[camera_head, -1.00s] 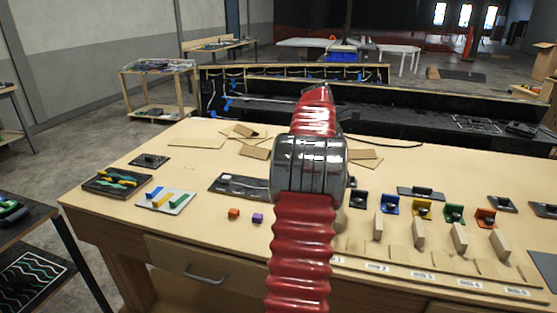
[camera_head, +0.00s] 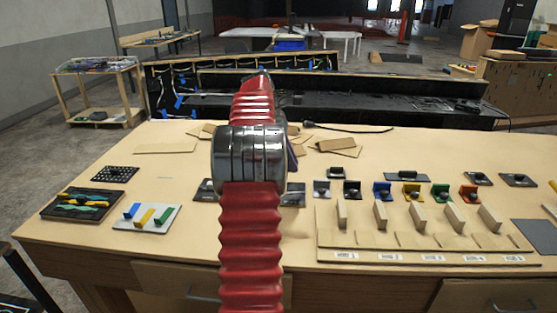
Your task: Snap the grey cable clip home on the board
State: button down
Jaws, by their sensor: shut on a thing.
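My red arm with its metal joint rises through the middle of the body view. My gripper is hidden behind it, so neither its jaws nor anything in them shows. A small grey upright piece (camera_head: 321,188) stands at the left end of a row of coloured ones, just right of my arm. I cannot tell whether it is the cable clip. A dark board (camera_head: 205,190) shows left of the arm, mostly covered by it. A grey plate edge (camera_head: 292,196) shows at the arm's right side. I cannot tell whether a clip sits on that board.
A wooden rack (camera_head: 420,240) with several upright blocks stands at the table's front right. A white tray (camera_head: 147,216) with coloured bars and a black tray (camera_head: 82,203) lie at the left. Cardboard pieces (camera_head: 338,145) and a black cable (camera_head: 350,128) lie at the back.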

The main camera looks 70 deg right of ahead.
jog(key=shift+w+f, duration=0.1)
jog(key=shift+w, duration=0.2)
send_over(294, 193)
jog(key=w, duration=0.2)
jog(key=shift+s+a+f, duration=0.1)
jog(key=shift+s+f, duration=0.05)
jog(key=shift+f, duration=1.5)
jog(key=shift+s+f, duration=0.1)
jog(key=shift+f, duration=1.5)
jog(key=shift+f, duration=1.2)
dwell(0.8)
jog(key=c, duration=1.6)
grip_release()
jog(key=shift+o, duration=0.2)
jog(key=shift+r, duration=0.1)
jog(key=v, duration=1.3)
jog(key=shift+r, duration=0.3)
